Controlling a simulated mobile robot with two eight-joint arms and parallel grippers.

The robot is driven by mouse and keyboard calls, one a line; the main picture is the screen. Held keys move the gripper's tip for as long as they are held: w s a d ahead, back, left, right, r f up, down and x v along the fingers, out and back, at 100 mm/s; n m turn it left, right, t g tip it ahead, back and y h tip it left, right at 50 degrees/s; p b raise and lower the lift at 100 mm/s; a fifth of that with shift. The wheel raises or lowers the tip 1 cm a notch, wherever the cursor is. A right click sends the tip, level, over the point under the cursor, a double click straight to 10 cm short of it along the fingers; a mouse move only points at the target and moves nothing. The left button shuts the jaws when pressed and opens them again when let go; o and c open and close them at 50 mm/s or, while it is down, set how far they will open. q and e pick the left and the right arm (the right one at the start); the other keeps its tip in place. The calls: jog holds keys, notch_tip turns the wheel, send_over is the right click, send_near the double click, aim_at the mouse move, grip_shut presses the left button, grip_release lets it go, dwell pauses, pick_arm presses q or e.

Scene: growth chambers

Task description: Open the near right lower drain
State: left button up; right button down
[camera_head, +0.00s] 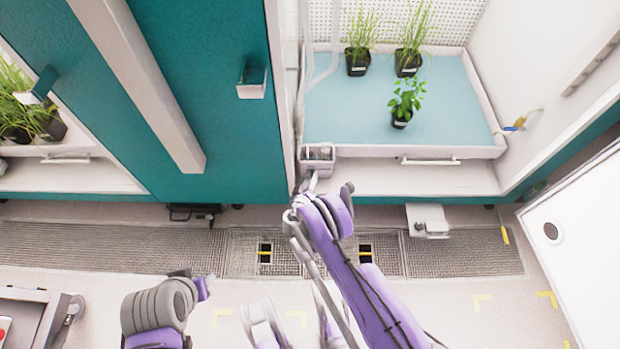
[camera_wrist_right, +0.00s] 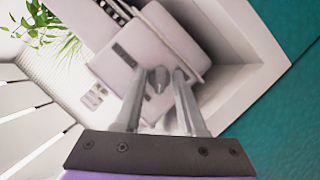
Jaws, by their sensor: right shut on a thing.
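The drain (camera_head: 318,170) is a small pale box at the front left corner of the blue-floored tray in the right chamber. My right gripper (camera_head: 312,182) reaches up to the front of this box. In the right wrist view the box (camera_wrist_right: 175,42) is pale with a dark label. The right gripper's fingers (camera_wrist_right: 157,100) are shut on a small grey handle (camera_wrist_right: 158,76) in front of it. How far the handle is turned cannot be told.
The tray (camera_head: 330,120) holds several potted plants (camera_head: 401,115). A teal door (camera_head: 205,90) stands to the left of the chamber. An open white door (camera_head: 590,250) is at the right. A floor grating (camera_head: 100,248) runs below, and a grey-white unit (camera_head: 427,218) sits on it.

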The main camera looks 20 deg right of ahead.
jog(key=m+y, duration=0.2)
jog(key=m, duration=0.1)
jog(key=shift+d, duration=0.15)
jog(key=shift+m+y, duration=0.8)
jog(key=shift+m, duration=0.4)
jog(key=c, duration=0.9)
grip_release()
